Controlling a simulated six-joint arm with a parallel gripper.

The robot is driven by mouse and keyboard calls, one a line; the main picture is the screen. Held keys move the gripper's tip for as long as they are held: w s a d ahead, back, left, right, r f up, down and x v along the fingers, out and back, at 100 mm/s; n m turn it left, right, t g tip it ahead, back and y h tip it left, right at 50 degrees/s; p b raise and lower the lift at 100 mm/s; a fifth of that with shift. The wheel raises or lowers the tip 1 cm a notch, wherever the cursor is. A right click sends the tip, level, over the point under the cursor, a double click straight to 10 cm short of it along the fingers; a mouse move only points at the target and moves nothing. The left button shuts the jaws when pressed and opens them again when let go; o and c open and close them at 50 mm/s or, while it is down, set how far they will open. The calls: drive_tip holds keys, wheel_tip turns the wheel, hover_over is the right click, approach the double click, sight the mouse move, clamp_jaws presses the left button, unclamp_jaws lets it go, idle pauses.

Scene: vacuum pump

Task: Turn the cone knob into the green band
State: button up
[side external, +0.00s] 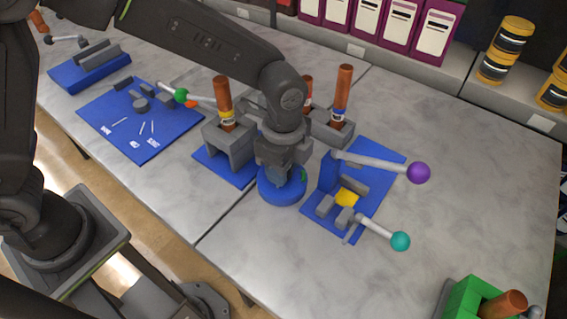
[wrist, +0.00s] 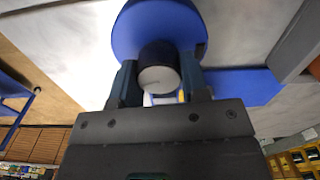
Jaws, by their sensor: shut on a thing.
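My gripper (side external: 279,172) points down over a round blue base (side external: 283,194) near the table's front edge. In the wrist view, my gripper (wrist: 159,84) is shut on the cone knob (wrist: 157,78), one finger on each side. The knob looks dark and round, with a pale end face that bears a thin line. The blue base (wrist: 135,35) shows behind it. A small part of the green band (side external: 303,175) shows at the right of the base. My gripper hides most of the knob in the side view, so I cannot tell its angle against the band.
Right of the base is a blue plate with a purple-ball lever (side external: 418,173) and a teal-ball lever (side external: 400,241). To the left, a grey block (side external: 229,146) carries an orange-brown handle (side external: 223,97). A green block (side external: 466,297) stands front right. The right of the table is mostly clear.

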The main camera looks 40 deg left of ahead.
drive_tip(key=n, duration=0.5)
drive_tip(key=shift+w+n, duration=0.1)
drive_tip(key=shift+n, duration=0.3)
drive_tip(key=n, duration=0.5)
drive_tip(key=shift+w+a, duration=0.1)
drive_tip(key=n, duration=0.5)
drive_tip(key=shift+a+n, duration=0.1)
drive_tip(key=shift+n, duration=2.6)
drive_tip(key=o, duration=0.9)
drive_tip(key=shift+o, duration=0.2)
wheel_tip(320, 180, up, 14)
